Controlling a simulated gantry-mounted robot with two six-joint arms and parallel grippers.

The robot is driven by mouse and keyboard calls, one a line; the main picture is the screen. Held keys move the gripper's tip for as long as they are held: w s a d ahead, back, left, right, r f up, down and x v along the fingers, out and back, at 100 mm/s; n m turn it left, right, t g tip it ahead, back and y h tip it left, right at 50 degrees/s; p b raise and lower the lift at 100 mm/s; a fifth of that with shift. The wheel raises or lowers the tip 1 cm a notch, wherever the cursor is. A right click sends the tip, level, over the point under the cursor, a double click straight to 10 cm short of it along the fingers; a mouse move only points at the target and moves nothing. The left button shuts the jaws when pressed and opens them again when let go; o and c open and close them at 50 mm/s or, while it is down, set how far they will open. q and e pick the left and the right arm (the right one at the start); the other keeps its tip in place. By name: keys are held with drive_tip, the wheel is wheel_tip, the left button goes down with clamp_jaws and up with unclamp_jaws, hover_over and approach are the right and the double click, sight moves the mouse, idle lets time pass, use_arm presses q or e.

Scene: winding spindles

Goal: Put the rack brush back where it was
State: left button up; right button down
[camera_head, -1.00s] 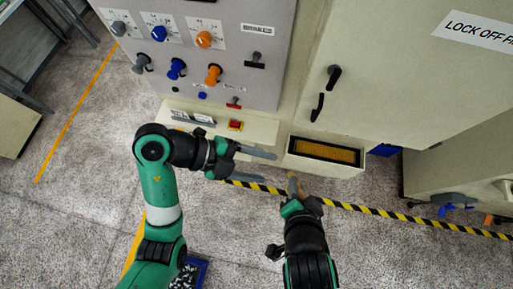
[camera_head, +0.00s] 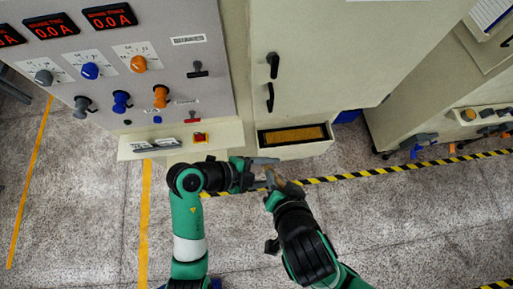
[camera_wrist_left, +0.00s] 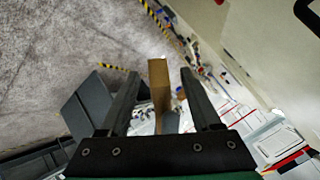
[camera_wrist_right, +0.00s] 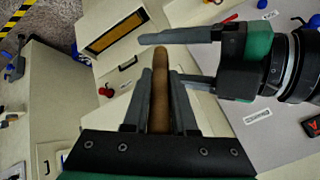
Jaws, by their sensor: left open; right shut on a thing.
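The rack brush, a brown wooden bar, is held in my right gripper (camera_head: 277,188), which is shut on it. In the right wrist view the brush (camera_wrist_right: 160,85) stands lengthwise between the right fingers, its rounded end pointing away. My left gripper (camera_head: 268,172) is open, coming from the left at right angles to the right one. In the left wrist view a brown bar, the brush (camera_wrist_left: 159,85), shows between its spread fingers. The left fingers seem to straddle the brush; I cannot tell whether they touch it. The bristles are not clearly seen.
A beige cabinet with black handles (camera_head: 271,97) stands ahead, with an open tray holding a yellow-brown insert (camera_head: 292,135) below. A control panel with knobs (camera_head: 138,64) and a shelf (camera_head: 150,145) are at left. Striped floor tape (camera_head: 400,168) runs behind the grippers.

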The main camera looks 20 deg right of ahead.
use_arm(q)
drive_tip(key=shift+d+f, duration=0.1)
drive_tip(key=shift+d, duration=0.05)
clamp_jaws()
use_arm(e)
drive_tip(key=c, duration=0.6)
unclamp_jaws()
drive_tip(key=shift+c, duration=0.2)
